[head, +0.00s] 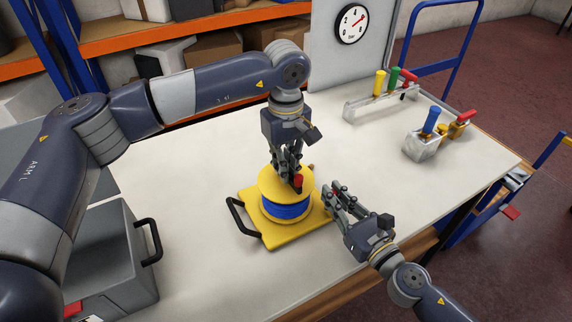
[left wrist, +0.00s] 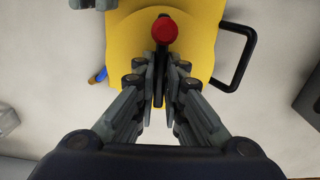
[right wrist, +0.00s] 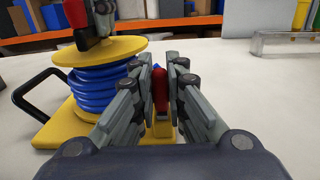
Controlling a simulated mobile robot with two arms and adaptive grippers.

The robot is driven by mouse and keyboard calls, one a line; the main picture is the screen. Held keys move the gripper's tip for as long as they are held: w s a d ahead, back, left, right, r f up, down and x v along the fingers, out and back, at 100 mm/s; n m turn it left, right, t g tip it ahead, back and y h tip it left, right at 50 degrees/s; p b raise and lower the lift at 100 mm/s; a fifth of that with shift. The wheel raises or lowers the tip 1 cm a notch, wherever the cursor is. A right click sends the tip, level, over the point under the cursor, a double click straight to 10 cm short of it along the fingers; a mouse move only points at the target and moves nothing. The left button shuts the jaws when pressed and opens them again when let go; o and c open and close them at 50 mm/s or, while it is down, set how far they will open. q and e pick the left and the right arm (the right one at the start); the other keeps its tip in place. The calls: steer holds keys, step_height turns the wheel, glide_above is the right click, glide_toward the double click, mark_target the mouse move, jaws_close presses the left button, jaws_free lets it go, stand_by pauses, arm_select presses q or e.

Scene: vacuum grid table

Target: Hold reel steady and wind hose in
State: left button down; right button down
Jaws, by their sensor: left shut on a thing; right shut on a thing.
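The yellow reel (head: 286,183) carries wound blue hose (head: 286,208) and stands on a yellow base (head: 283,240) with a black side handle (head: 239,216). My left gripper (head: 293,178) is above the reel, pointing down. In the left wrist view its fingers (left wrist: 160,75) are shut on a dark crank bar by the red knob (left wrist: 163,29). My right gripper (head: 335,195) is at the right side of the base. In the right wrist view its fingers (right wrist: 160,85) are shut on a red upright piece (right wrist: 160,92) above a yellow part. Its lower end is partly hidden.
A grey case (head: 112,262) with a black handle stands at the front left. A rack with coloured handles (head: 381,100) and a metal block with a blue handle (head: 421,146) stand at the back right. The white table (head: 190,170) is clear around the reel.

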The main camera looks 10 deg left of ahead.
arm_select(q)
steer(key=m, duration=0.6)
steer(key=shift+w+a, duration=0.1)
arm_select(e)
steer(key=shift+d+f, duration=0.1)
arm_select(q)
steer(key=m, duration=0.5)
steer(key=shift+m, duration=0.4)
steer(key=m, duration=0.6)
steer(key=shift+m, duration=0.3)
steer(key=c, duration=1.7)
jaws_free()
steer(key=shift+r, duration=0.1)
step_height(320, 180, up, 7)
steer(key=shift+r, duration=0.2)
